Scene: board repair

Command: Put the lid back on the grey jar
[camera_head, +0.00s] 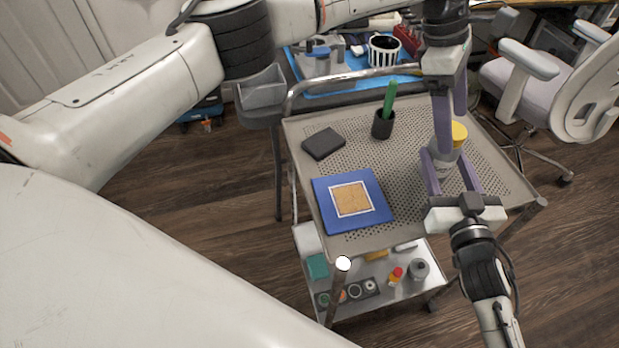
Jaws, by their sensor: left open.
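The grey jar (443,168) stands on the perforated top of the cart, partly hidden by gripper fingers.
The cart top (375,170) also holds a blue board (325,203), a black box (323,144) and a black cup (382,125) with a green stick. Several small items fill its lower shelf (350,308). A blue mat (345,80) lies behind; a chair (525,62) stands right.

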